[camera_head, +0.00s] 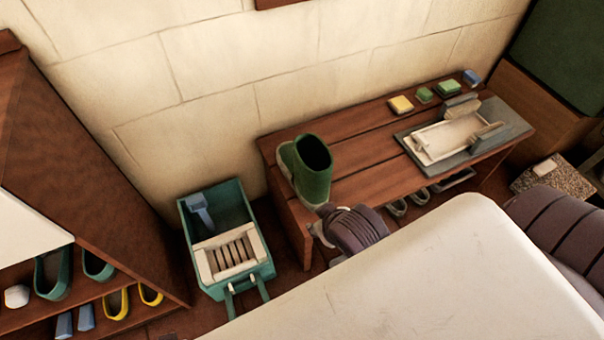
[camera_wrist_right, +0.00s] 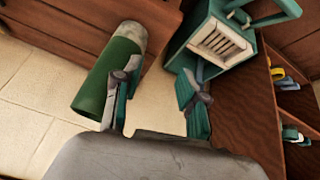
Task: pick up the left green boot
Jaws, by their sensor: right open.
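One tall green boot (camera_head: 315,178) stands upright on the left end of the wooden bench (camera_head: 375,180), its dark opening facing up. I see no second tall boot beside it. My right gripper (camera_head: 318,222) is just in front of the boot, at the bench's near left corner, partly hidden by my wrist. In the right wrist view the boot (camera_wrist_right: 108,72) lies mostly left of the gap between the fingers of the open gripper (camera_wrist_right: 160,98). The left finger overlaps the boot's side; I cannot tell whether they touch. My left gripper is not in view.
A teal cart (camera_head: 262,270) with a slatted cream piece and a blue item stands left of the bench. A shoe rack (camera_head: 90,170) holding green and yellow shoes is farther left. Small colored blocks (camera_head: 401,104) and a grey tray (camera_head: 520,128) occupy the bench's right part.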

